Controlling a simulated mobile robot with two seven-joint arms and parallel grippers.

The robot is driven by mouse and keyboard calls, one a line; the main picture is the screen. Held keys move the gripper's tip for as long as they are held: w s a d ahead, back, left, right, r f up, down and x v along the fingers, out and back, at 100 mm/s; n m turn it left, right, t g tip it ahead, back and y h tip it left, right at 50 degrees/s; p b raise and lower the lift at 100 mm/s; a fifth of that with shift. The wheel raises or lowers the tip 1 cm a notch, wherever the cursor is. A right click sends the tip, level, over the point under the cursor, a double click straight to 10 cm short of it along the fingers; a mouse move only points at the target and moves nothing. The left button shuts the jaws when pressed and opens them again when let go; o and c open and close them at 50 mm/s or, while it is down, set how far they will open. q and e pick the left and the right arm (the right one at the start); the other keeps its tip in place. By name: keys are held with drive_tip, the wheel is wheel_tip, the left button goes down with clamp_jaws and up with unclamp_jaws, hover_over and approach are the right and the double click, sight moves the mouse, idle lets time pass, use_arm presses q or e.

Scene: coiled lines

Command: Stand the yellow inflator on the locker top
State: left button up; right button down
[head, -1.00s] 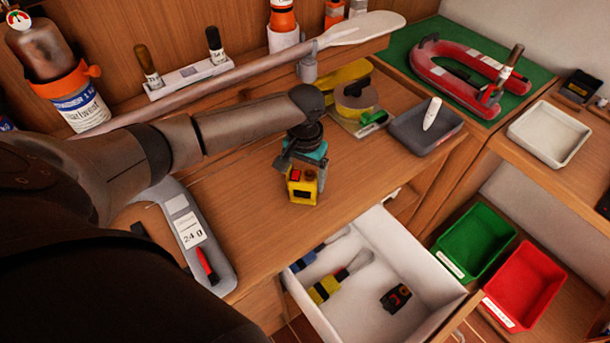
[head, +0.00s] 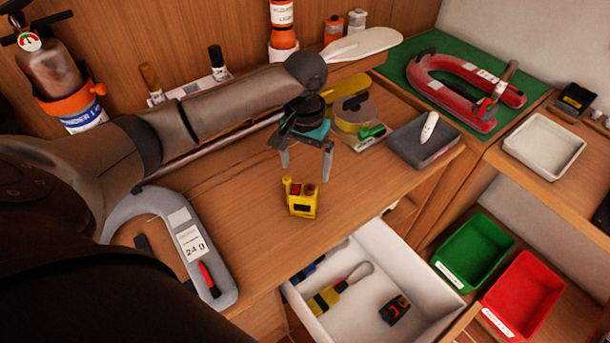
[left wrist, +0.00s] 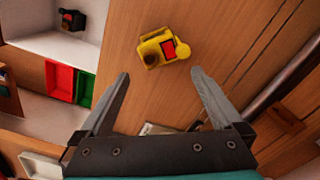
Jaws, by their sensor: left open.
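The yellow inflator (head: 301,199), a small yellow body with a red panel and dark knob, stands on the wooden locker top (head: 235,215) near its front edge, above the open drawer. It also shows in the left wrist view (left wrist: 157,50), beyond the fingertips. My left gripper (head: 304,176) is open and empty, raised above and just behind the inflator, with its fingers apart and not touching it. It also shows in the left wrist view (left wrist: 160,78). My right gripper is not in view.
An open white drawer (head: 415,258) holds several small items. A grey horseshoe-shaped piece (head: 130,204) lies at left. A grey tray (head: 424,140) and a tape roll (head: 352,110) stand at back right. Green (head: 472,250) and red (head: 523,292) bins sit lower right.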

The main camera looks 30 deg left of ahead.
use_arm(q)
wheel_tip(320, 180, up, 2)
drive_tip(key=shift+r, duration=0.25)
idle(0.5)
